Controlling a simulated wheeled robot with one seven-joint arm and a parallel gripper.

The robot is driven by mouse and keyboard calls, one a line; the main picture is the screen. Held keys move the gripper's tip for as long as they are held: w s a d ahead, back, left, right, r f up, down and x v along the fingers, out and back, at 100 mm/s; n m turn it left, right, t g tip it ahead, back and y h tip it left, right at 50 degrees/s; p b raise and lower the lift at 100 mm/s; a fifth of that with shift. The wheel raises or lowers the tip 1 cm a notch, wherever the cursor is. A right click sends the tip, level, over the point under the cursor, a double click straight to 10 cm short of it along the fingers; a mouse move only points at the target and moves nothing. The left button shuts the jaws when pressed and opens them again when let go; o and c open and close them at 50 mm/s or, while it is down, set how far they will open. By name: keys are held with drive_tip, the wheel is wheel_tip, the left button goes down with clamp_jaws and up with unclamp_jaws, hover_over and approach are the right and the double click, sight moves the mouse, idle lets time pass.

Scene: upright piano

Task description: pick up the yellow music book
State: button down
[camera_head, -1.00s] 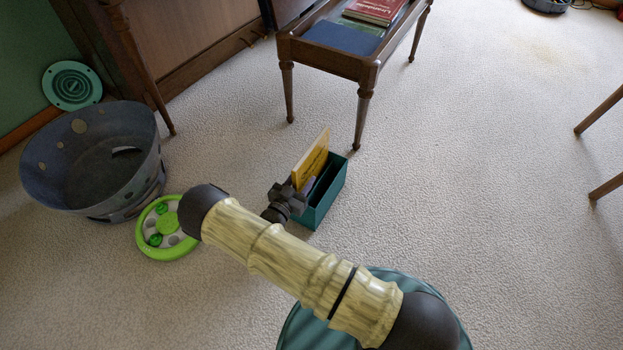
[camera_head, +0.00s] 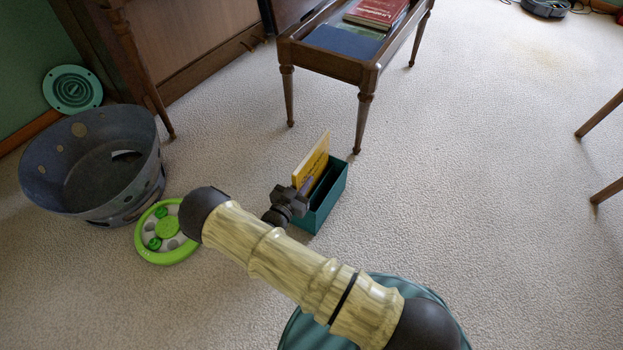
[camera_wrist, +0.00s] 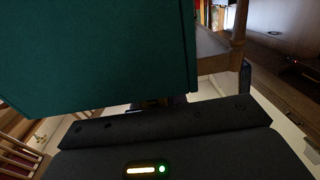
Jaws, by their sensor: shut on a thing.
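The yellow music book (camera_head: 312,162) stands upright, slightly tilted, in the left part of a dark green box (camera_head: 328,203) on the carpet. My gripper (camera_head: 303,190) is at the book's near edge, just above the box's left side. It is shut on the book, though my wrist partly hides the fingertips. In the wrist view a broad dark teal surface (camera_wrist: 95,50) fills the upper left, very close. I cannot make out the yellow cover or the fingers there.
A piano bench (camera_head: 325,60) with books in it stands just behind the box. A round grey bin (camera_head: 70,195) and a bright green round toy (camera_head: 166,228) lie to the left. Open carpet (camera_head: 470,170) spreads to the right.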

drive_tip(key=shift+r, duration=0.1)
wheel_tip(320, 180, up, 18)
drive_tip(key=p, duration=1)
